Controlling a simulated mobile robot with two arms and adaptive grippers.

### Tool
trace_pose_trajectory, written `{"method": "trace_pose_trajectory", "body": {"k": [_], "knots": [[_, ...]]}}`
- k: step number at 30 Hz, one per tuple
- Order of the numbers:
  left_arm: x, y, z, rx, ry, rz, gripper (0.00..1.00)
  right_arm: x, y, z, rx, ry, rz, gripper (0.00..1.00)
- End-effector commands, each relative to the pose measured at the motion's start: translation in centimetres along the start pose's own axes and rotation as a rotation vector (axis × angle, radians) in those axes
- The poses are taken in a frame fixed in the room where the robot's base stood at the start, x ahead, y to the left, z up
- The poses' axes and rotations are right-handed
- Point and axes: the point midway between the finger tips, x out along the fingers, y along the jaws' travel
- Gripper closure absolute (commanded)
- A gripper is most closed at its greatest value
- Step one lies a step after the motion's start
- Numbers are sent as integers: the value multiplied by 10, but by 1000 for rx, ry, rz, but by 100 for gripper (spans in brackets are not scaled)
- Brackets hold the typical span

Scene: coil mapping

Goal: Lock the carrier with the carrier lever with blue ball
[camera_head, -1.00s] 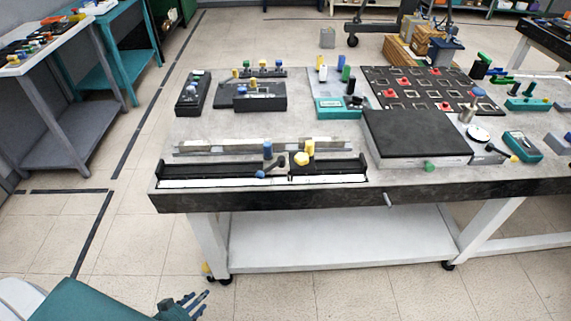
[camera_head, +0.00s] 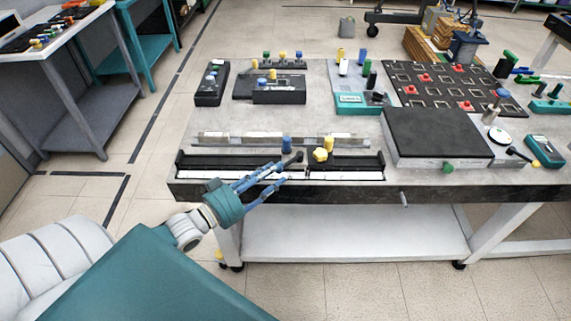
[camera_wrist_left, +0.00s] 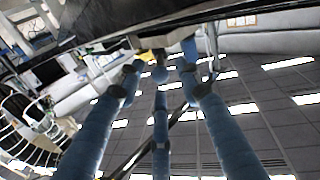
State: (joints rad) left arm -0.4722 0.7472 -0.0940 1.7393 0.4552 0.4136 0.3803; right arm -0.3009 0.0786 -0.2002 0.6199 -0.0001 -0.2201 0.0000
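The carrier (camera_head: 225,173) is a long black frame with a white strip along the front edge of the table. A dark lever end (camera_head: 297,157) shows on it, beside a blue upright knob (camera_head: 286,145) and a yellow knob (camera_head: 320,155). My left gripper (camera_head: 280,174) is at the carrier's front, its blue fingers spread around the lever area. My right gripper is out of view.
Black fixtures (camera_head: 278,95) with coloured knobs stand farther back. A small handle (camera_head: 404,198) sticks out of the table's front edge.

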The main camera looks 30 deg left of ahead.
Motion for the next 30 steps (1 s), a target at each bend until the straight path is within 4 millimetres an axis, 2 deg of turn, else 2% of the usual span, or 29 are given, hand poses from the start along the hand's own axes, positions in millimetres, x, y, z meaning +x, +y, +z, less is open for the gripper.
{"method": "trace_pose_trajectory", "body": {"k": [3,9,20,25,30], "knots": [[22,0,-2,1,3,0,64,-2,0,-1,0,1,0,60],[43,0,0,1,-1,-1,64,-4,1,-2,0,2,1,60],[48,0,1,1,-3,-1,64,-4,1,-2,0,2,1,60],[48,0,1,1,-3,-1,98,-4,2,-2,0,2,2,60],[47,0,1,1,-3,-1,100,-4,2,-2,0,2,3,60]]}}
